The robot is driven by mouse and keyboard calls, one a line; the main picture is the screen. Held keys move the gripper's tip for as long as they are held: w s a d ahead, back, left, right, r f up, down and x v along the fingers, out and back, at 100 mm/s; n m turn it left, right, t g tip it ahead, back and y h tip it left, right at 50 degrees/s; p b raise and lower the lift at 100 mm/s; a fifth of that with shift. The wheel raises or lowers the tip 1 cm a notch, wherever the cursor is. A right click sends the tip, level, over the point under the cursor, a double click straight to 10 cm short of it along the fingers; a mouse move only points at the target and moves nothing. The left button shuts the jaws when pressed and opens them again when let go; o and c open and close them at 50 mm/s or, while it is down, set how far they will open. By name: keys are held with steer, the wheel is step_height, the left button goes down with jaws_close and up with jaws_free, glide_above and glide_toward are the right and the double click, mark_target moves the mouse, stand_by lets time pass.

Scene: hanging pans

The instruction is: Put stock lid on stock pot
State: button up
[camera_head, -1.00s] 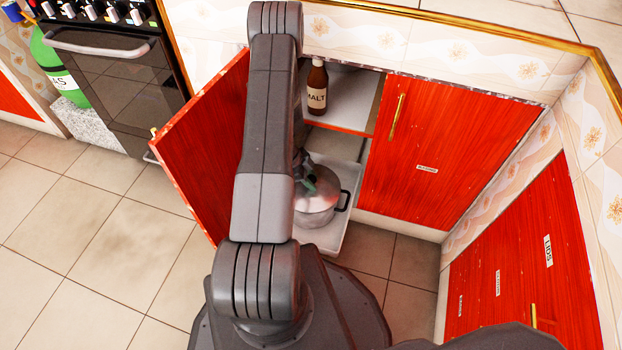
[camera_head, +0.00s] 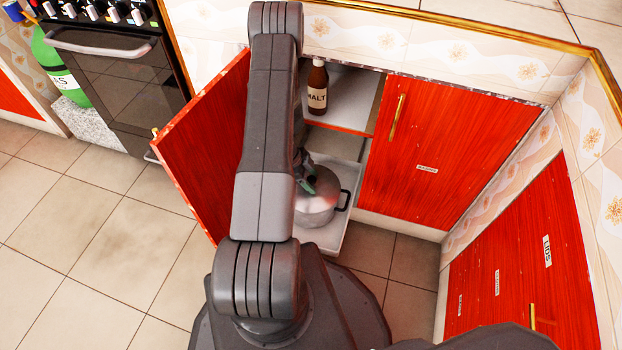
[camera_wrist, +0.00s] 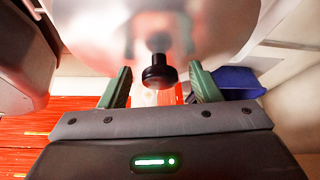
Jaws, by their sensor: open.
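The stock pot (camera_head: 317,216) is a silver pot with dark side handles, standing on the pulled-out white shelf of the open lower cupboard. The shiny stock lid (camera_head: 322,187) sits on top of it and looks level, though my arm covers its left part. In the wrist view the lid (camera_wrist: 200,22) fills the top, with its black knob (camera_wrist: 158,74) showing between my green fingertips. My gripper (camera_head: 308,187) is at the lid, with its fingers (camera_wrist: 160,72) apart on either side of the knob, and I see no finger touching it.
An open red door (camera_head: 205,140) stands left of the pot. A closed red door (camera_head: 445,150) is to the right. A brown malt bottle (camera_head: 317,88) stands on the shelf above. A blue object (camera_wrist: 238,80) shows in the wrist view. The tiled floor (camera_head: 90,250) at left is clear.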

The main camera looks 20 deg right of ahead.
step_height(320, 180, up, 10)
steer(key=p, duration=0.3)
steer(key=shift+p, duration=0.4)
step_height(320, 180, down, 10)
steer(key=b, duration=0.4)
steer(key=shift+f, duration=0.15)
steer(key=shift+b, duration=0.3)
steer(key=shift+r+p, duration=0.3)
steer(key=shift+p, duration=0.15)
